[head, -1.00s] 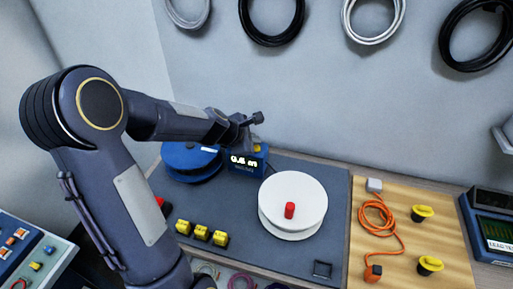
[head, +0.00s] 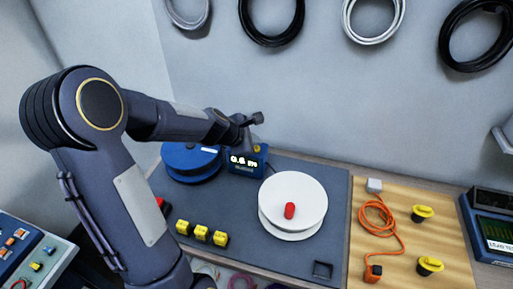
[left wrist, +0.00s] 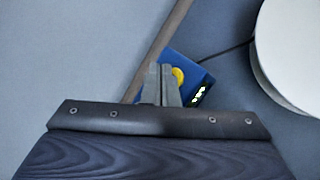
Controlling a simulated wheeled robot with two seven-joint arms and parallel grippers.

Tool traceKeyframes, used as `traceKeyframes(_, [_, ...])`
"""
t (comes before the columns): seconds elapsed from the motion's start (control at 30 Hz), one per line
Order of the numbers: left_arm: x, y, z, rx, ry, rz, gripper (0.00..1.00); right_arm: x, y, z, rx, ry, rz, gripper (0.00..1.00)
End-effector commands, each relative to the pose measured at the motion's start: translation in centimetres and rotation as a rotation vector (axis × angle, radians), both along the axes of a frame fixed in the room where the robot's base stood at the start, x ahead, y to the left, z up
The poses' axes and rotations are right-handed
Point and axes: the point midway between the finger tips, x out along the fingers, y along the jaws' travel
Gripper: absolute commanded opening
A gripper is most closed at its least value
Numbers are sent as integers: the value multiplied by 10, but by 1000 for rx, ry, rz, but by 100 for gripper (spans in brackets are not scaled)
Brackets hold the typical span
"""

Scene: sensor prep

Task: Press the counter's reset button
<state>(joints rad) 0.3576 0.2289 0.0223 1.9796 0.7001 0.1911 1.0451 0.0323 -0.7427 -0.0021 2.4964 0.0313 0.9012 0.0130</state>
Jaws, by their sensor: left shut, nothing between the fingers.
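The counter is a small blue box (head: 238,167) with a lit display on its front, at the back of the grey mat. It also shows in the left wrist view (left wrist: 197,79). Its round yellow button (left wrist: 178,76) is on top; in the head view it is mostly hidden behind my gripper. My left gripper (head: 252,143) is shut and empty, pointing down over the counter. In the left wrist view its fingertips (left wrist: 166,69) overlap the counter's top, just left of the button. I cannot tell whether they touch it. My right gripper is not in view.
A blue reel (head: 188,163) stands left of the counter, and a white reel (head: 310,197) with a red knob stands right of it. Several yellow blocks (head: 201,233) are at the mat's front. An orange cable (head: 371,214) lies on the wooden board to the right.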

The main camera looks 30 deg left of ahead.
Motion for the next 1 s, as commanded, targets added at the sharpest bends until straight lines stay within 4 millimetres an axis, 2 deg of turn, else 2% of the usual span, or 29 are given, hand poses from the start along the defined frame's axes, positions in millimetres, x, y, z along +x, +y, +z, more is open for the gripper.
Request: traceKeyframes(1.0, [0, 0, -8, 0, 0, 0, 0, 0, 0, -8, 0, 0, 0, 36])
